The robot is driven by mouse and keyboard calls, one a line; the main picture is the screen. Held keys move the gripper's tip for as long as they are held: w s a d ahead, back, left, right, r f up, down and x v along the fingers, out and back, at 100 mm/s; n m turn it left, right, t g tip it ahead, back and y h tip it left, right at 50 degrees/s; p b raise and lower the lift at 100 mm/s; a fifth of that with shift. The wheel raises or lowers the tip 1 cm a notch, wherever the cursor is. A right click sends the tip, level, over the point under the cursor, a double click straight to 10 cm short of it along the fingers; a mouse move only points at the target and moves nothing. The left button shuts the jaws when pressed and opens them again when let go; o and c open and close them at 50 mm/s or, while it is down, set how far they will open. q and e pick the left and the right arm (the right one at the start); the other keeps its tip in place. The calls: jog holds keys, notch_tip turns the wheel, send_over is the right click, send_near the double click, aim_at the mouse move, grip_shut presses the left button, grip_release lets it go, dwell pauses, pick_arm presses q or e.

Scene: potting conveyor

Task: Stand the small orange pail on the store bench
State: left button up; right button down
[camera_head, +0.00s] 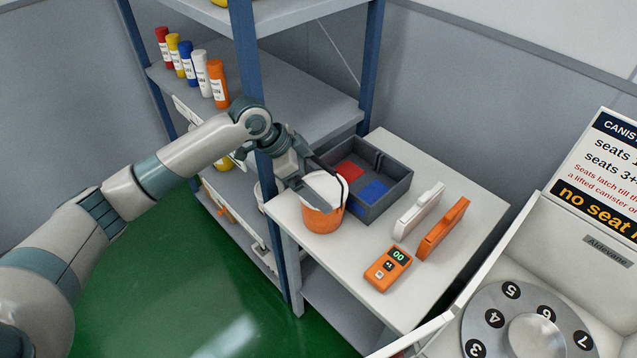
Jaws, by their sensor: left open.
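The small orange pail (322,219), with a pale upper part, appears to stand upright on the white bench top (455,172), near its left edge. My left gripper (328,188) reaches in from the left and is open at the pail's top. Its fingers hide part of the rim, and I cannot tell whether they touch it. A dark curved strip shows at the pail's right side. My right gripper is not in view.
A dark grey divided tray (392,196) with red and blue pieces stands close behind the pail. A blue shelf post (274,225) stands left of the bench.

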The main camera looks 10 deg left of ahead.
pick_arm(q)
jog(key=b+v, duration=0.3)
jog(key=v, duration=0.8)
jog(key=shift+r, duration=0.25)
jog(key=shift+a, duration=0.15)
